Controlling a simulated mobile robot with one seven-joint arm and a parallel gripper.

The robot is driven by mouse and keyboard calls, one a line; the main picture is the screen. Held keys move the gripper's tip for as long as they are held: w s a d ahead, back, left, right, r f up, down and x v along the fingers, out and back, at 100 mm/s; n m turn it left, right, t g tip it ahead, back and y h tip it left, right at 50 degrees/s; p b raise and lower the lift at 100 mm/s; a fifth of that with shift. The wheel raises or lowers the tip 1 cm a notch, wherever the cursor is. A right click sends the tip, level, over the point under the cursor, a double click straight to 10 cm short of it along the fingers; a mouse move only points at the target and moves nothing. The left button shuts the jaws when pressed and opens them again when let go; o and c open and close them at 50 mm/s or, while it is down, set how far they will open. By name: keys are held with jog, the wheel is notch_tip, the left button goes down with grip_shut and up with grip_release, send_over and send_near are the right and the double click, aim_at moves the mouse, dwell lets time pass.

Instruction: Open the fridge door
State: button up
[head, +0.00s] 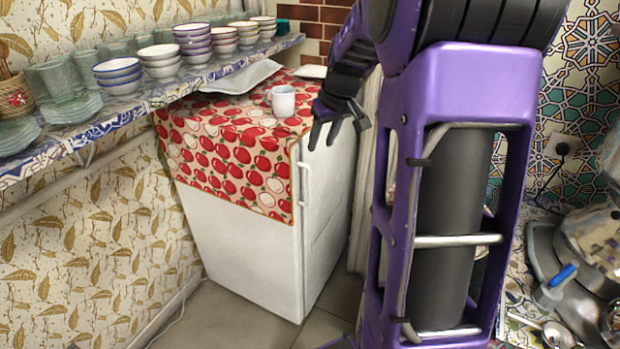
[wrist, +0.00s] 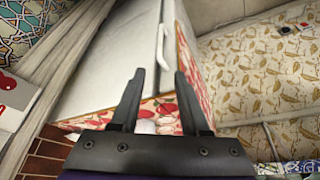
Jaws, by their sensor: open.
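The white fridge (head: 240,235) stands against the patterned wall in the head view, with a red apple-print cloth (head: 235,165) over its top and upper side. Its door (head: 328,215) looks shut. A slim white door handle (head: 304,182) is upright near the front vertical edge, and it also shows in the wrist view (wrist: 164,46). My gripper (head: 338,126) is open and empty, by the upper edge of the door, above and right of the handle. In the wrist view my gripper (wrist: 158,76) has its fingers spread, pointing toward the handle, which lies beyond the tips.
A white mug (head: 283,101) and a tray (head: 240,77) sit on the fridge top. A shelf (head: 130,102) with several bowls and glasses runs along the left wall. A cluttered counter (head: 519,338) is at right. Bare floor (head: 225,325) lies before the fridge.

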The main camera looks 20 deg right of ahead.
aim_at(310, 175)
jog(key=b+x, duration=0.1)
jog(key=x, duration=1.5)
jog(key=shift+w+f, duration=0.1)
jog(key=shift+f, duration=0.25)
grip_shut()
dwell(0.6)
